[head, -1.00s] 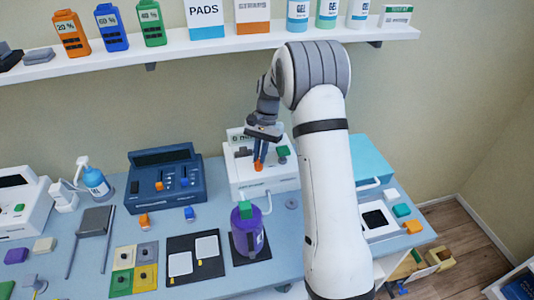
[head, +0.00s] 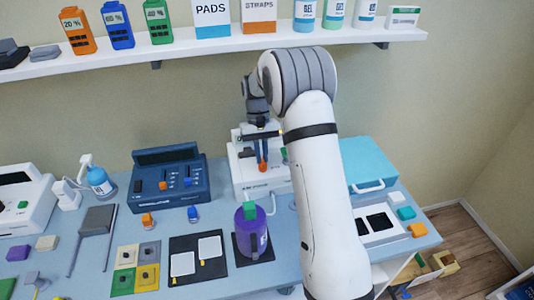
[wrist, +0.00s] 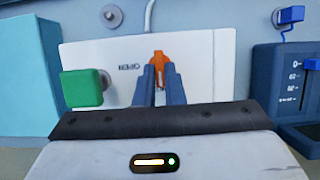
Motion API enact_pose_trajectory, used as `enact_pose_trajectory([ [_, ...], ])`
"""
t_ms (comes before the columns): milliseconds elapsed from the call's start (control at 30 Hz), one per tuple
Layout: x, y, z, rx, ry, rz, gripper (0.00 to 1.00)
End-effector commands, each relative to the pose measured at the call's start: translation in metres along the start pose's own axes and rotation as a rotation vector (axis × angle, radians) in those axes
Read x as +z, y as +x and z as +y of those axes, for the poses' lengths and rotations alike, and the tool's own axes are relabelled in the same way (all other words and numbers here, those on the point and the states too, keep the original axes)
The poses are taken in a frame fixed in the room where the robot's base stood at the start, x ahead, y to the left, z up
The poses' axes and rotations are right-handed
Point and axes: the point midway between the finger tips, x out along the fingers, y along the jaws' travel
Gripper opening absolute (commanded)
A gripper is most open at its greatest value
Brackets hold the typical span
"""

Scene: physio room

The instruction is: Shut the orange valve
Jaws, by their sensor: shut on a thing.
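The orange valve (head: 263,167) is on the front of a white box (head: 248,184) at the back of the table. In the wrist view the orange handle (wrist: 159,60) sticks up between the tips of my gripper's fingers. My gripper (head: 262,158) is shut on the handle. The fingers hide its lower part. In the wrist view a label that reads as OPEN (wrist: 129,68), upside down, is on the white panel left of the handle. A green knob (wrist: 82,88) is on the same panel, farther left.
A dark blue device (head: 170,180) with sliders stands left of the white box. A purple bottle (head: 250,236) with a green cap stands in front of it. A teal case (head: 368,165) is on the right. A loaded shelf (head: 225,47) runs above.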

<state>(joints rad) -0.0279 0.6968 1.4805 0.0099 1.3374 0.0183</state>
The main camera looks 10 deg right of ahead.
Motion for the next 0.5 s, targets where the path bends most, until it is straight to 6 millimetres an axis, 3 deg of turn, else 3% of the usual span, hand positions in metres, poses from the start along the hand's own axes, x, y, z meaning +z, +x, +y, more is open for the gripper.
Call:
enact_pose_trajectory([
  [33,0.0049,0.0129,-0.0015,0.001,-0.006,-0.037,0.00],
  [467,0.0049,0.0129,-0.0004,0.005,-0.013,-0.037,0.00],
  [500,0.0049,0.0128,-0.0003,0.005,-0.012,-0.037,0.12],
])
